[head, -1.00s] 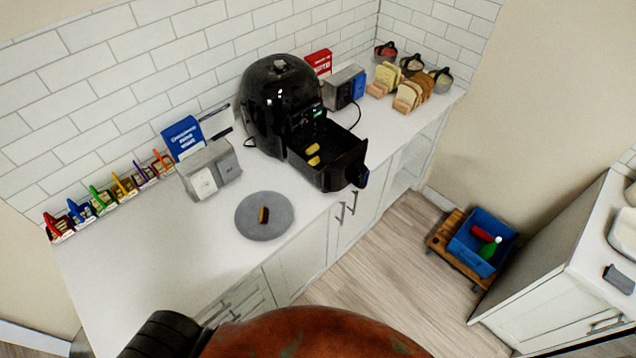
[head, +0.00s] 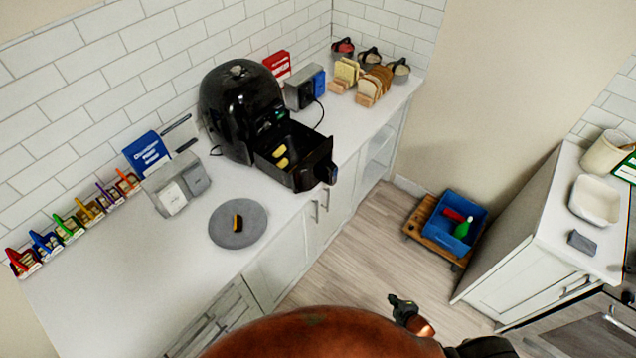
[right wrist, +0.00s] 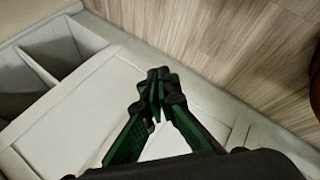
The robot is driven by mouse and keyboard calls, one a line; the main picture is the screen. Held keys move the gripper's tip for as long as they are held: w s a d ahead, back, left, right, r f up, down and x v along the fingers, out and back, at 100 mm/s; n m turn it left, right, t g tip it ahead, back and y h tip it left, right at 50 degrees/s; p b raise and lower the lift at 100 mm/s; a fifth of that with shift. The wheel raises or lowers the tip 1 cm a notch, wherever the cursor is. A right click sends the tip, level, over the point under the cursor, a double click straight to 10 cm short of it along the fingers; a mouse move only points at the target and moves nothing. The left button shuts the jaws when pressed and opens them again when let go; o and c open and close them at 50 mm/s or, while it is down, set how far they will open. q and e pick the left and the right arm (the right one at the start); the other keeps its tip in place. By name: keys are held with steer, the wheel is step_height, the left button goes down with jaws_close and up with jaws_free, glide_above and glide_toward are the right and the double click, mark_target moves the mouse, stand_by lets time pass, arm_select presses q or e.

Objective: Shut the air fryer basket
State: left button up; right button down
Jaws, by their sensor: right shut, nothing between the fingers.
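The black air fryer (head: 238,108) stands on the white counter against the tiled wall. Its basket (head: 301,166) is pulled out toward the counter's front edge, with yellow pieces of food inside. The basket handle (head: 327,173) points out over the edge. My right gripper (head: 396,302) is low in front of the counter, well apart from the basket. In the right wrist view its green and black fingers (right wrist: 158,78) meet at the tips with nothing between them, above white cabinetry and wood floor. My left gripper is not in view.
A grey round plate (head: 222,228) with a small item lies left of the basket. A grey toaster-like box (head: 172,190) stands behind it. A blue crate (head: 470,207) on a wooden dolly (head: 420,225) sits on the floor. A second counter (head: 560,205) is at right.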

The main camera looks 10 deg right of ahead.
mark_target(315, 179)
steer(key=w+a+r+n+t+y, duration=0.25)
steer(key=w+r+n, duration=0.55)
steer(key=r, duration=0.5)
steer(key=w+a+r+n+t+y, duration=0.25)
steer(key=w+r+n, duration=0.35)
steer(key=w+r, duration=0.55)
steer(key=a+r+n+t+y, duration=0.1)
steer(key=a+r+n+y, duration=0.15)
steer(key=r+n, duration=0.35)
steer(key=a+r+n+y+p, duration=0.1)
steer(key=a+r+n, duration=0.3)
steer(key=r, duration=0.5)
steer(key=a+r+n+t+y, duration=0.1)
steer(key=a+r+n+y, duration=0.1)
steer(key=a+r+n, duration=0.35)
steer(key=shift+m, duration=0.45)
steer(key=p+x, duration=0.1)
steer(key=x, duration=0.3)
steer(key=d+r+p+x, duration=0.1)
steer(key=x, duration=0.3)
steer(key=w+r+x, duration=0.1)
steer(key=x, duration=0.3)
steer(key=shift+w+p, duration=0.25)
steer(key=shift+p, duration=0.15)
steer(key=shift+w+a+f, duration=0.1)
steer(key=shift+w+a, duration=0.05)
steer(key=shift+w, duration=0.15)
